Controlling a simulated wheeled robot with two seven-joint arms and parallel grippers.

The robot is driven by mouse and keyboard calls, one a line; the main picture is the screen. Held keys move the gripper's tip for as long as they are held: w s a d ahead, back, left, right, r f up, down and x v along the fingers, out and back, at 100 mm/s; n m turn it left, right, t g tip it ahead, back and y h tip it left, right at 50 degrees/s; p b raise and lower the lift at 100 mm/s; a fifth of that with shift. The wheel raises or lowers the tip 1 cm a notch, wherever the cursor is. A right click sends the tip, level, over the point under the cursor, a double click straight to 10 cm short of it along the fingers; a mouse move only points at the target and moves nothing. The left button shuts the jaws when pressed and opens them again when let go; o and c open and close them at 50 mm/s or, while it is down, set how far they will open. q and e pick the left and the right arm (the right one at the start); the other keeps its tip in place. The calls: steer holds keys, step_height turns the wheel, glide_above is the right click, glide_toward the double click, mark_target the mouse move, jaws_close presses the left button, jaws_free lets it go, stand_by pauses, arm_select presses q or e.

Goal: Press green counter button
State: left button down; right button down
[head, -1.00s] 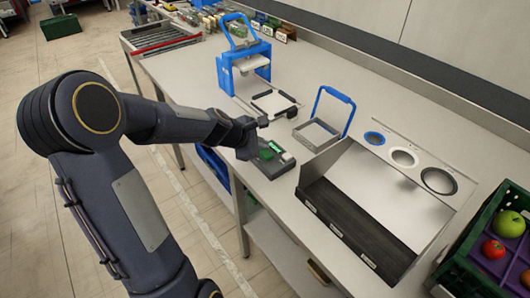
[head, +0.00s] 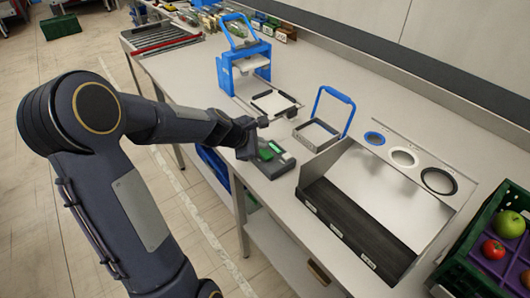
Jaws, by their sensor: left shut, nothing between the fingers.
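The counter box with the green button (head: 266,153) sits near the front edge of the steel counter (head: 211,93). A second green patch shows at its right end. My left gripper (head: 262,122) is shut and empty, above the rear left part of the box. Its wrist hides part of the box, and I cannot tell whether the fingertips touch anything. My right gripper is not in view.
A blue press (head: 243,60) stands behind the gripper, with a white plate (head: 273,103) before it. A blue-handled frame (head: 316,133) and a steel chute (head: 350,180) are to the right. A green crate (head: 466,265) holds fruit at far right.

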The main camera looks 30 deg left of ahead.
mark_target(262, 154)
arm_select(q)
steer(key=shift+f, duration=0.1)
steer(key=shift+f+b, duration=0.35)
steer(key=shift+b, duration=0.05)
steer(key=shift+f+b, duration=0.55)
stand_by(0.6)
steer(key=shift+r, duration=0.15)
steer(key=shift+r+p, duration=0.85)
steer(key=shift+p, duration=0.05)
step_height(262, 154, up, 5)
steer(key=p, duration=0.5)
